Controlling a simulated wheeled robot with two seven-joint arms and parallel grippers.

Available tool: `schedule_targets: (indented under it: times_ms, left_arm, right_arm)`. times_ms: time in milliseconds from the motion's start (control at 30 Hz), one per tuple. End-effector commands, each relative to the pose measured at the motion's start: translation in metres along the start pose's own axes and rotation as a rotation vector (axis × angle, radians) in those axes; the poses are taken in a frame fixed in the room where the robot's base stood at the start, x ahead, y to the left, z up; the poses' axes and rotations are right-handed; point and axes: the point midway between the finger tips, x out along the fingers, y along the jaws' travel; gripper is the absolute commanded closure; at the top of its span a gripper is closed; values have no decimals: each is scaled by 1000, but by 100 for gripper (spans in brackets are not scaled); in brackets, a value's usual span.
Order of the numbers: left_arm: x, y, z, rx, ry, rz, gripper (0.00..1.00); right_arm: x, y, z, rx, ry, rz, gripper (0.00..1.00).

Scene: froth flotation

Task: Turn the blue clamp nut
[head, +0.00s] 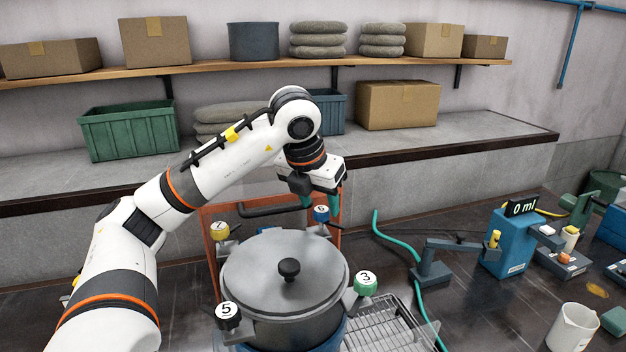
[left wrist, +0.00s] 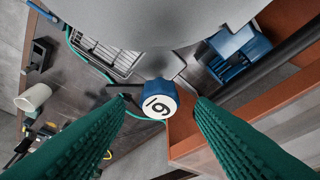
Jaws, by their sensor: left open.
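The blue clamp nut (head: 321,213) has a white cap marked 6 and sits at the back right of the grey pot lid (head: 257,270). In the left wrist view the nut (left wrist: 158,101) appears between my two green fingers, near their tips, with a gap on each side. My left gripper (head: 320,202) is open and points down at the nut. I cannot tell how far the fingertips reach down around it. My right gripper is not in view.
Yellow nut 7 (head: 219,231), black nut 5 (head: 228,314) and green nut 3 (head: 365,282) surround the lid with its black knob (head: 289,268). An orange frame (head: 210,262) stands behind. A blue device reading 0 ml (head: 508,243) and a white beaker (head: 572,328) stand right.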

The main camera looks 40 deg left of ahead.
Motion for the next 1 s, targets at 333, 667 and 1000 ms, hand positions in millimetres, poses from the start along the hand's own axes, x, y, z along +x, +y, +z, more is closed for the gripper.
schedule_targets:
  times_ms: [333, 667, 1000]
  left_arm:
    - [-79, -1, -3, -1, 7, 0, 50]
    - [-106, 0, -1, 0, 3, 1, 50]
    - [-105, 0, 0, -1, 2, 1, 50]
  right_arm:
    - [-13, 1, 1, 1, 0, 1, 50]
    - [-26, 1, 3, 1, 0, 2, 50]
    - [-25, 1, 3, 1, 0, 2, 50]
